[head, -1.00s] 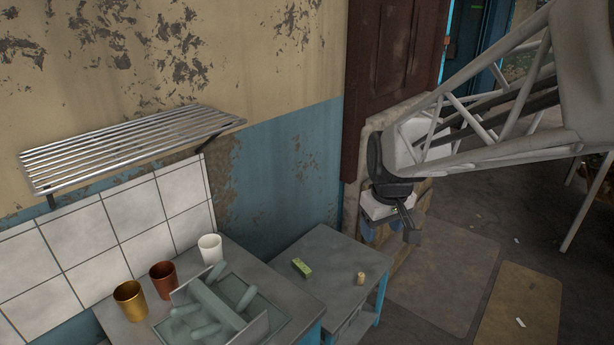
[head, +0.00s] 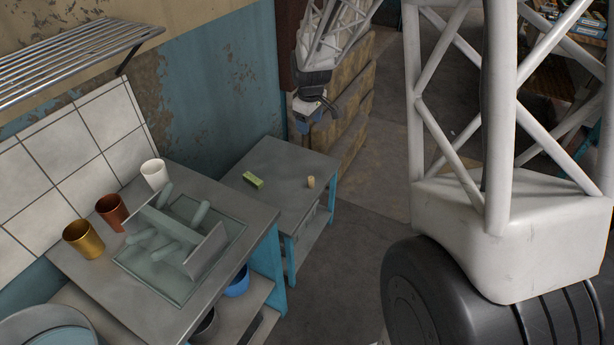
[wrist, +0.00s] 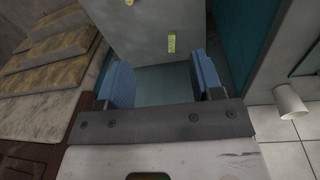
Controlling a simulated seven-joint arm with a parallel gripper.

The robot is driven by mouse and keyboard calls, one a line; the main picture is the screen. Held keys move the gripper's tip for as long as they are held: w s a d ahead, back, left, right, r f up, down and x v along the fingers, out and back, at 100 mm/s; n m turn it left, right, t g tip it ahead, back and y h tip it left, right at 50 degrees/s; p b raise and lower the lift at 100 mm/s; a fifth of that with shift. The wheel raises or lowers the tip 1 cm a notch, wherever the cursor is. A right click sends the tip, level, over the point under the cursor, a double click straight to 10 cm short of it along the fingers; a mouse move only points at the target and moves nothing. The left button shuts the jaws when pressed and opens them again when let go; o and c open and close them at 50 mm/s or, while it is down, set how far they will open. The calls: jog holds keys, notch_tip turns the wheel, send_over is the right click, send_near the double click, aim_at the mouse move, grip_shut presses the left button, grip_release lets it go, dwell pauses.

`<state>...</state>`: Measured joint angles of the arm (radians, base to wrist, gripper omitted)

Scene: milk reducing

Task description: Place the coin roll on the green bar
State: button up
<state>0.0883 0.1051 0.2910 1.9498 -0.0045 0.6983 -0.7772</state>
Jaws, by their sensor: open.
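The green bar (head: 253,180) lies on the grey top of the small side table (head: 278,211). The coin roll (head: 311,182), a small tan cylinder, stands on the same top to its right, apart from it. My gripper (head: 313,112) is beyond the far right part of this table, apart from both things. In the wrist view my gripper (wrist: 165,82) has its two blue fingers spread with nothing between them. The green bar (wrist: 171,43) shows beyond the fingers, and the coin roll (wrist: 129,2) is cut by the top edge.
A taller worktable at left holds a gold cup (head: 84,239), a brown cup (head: 111,212), a white cup (head: 154,173) and a grey rack (head: 180,240) with cylinders. A wall shelf (head: 75,62) hangs above. Stacked sacks (head: 350,100) stand behind my gripper.

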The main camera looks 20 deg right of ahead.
jog(key=w+d+f+n, duration=0.3)
jog(key=w+f, duration=0.7)
jog(key=f, duration=0.4)
jog(key=n+g, duration=0.1)
jog(key=n, duration=0.2)
send_over(311, 178)
notch_tip(311, 178, down, 22)
jog(key=shift+s+d+r, duration=0.1)
jog(key=shift+d+r, duration=0.05)
jog(key=shift+r, duration=0.1)
jog(key=shift+d+f, duration=0.1)
jog(key=shift+f, duration=0.35)
jog(key=shift+f, duration=1.3)
jog(key=shift+f, duration=0.1)
jog(key=shift+a+f, duration=0.2)
jog(key=shift+f, duration=2.3)
